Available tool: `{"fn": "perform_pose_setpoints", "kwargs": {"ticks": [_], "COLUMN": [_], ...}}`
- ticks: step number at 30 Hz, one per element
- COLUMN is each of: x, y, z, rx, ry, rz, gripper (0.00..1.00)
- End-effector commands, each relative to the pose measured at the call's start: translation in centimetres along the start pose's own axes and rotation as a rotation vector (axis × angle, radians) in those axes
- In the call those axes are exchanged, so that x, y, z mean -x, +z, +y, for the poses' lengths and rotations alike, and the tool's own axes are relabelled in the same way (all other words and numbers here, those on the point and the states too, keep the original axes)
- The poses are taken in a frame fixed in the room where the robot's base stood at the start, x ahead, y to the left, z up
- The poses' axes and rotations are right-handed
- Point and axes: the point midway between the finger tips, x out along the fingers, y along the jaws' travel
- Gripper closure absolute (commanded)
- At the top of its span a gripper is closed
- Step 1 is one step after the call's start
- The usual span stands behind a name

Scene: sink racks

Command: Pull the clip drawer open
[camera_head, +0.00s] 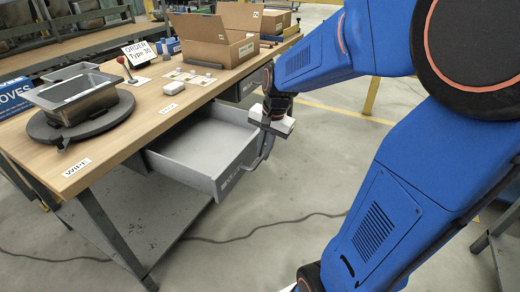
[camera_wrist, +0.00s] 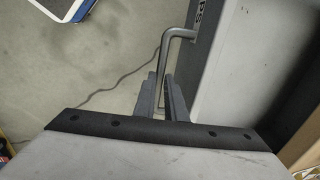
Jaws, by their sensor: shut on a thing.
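The clip drawer (camera_head: 208,181) is grey and hangs well out from under the table in the head view. Its inside looks empty where I can see it. It has a bent bar handle (camera_wrist: 178,34) on its front, beside lettering partly readable as "PS". My gripper (camera_head: 266,143) is at the drawer front and shut on the handle. In the wrist view my gripper's dark fingers (camera_wrist: 167,80) close around the handle's bar. The drawer's front panel and inside (camera_wrist: 238,65) fill the right of that view.
The wooden table (camera_head: 140,125) holds a grey tub (camera_head: 75,98) on a round dark stand, a white case (camera_head: 174,88), small cards, an order sign (camera_head: 139,53) and cardboard boxes (camera_head: 215,42). Another drawer (camera_head: 240,88) is closed beside the open one. A cable (camera_head: 250,228) crosses otherwise clear floor.

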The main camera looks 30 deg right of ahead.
Motion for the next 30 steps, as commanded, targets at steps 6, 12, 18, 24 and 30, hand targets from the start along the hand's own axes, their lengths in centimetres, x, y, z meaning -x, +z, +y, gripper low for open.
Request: {"fn": "perform_pose_setpoints", "kwargs": {"ticks": [6,12,18,24,30], "x": [0.1,0.1,0.1,1.5,5.2], "y": [-0.1,-0.1,0.0,-0.1,-0.1], "z": [-0.1,-0.1,-0.1,-0.1,-0.1], "rx": [0.000,0.000,0.000,0.000,0.000], "ry": [-0.002,-0.001,-0.001,-0.002,-0.004], "rz": [0.002,0.002,0.001,0.003,0.005], "gripper": [1.00,0.71,0.71,0.71,0.71]}}
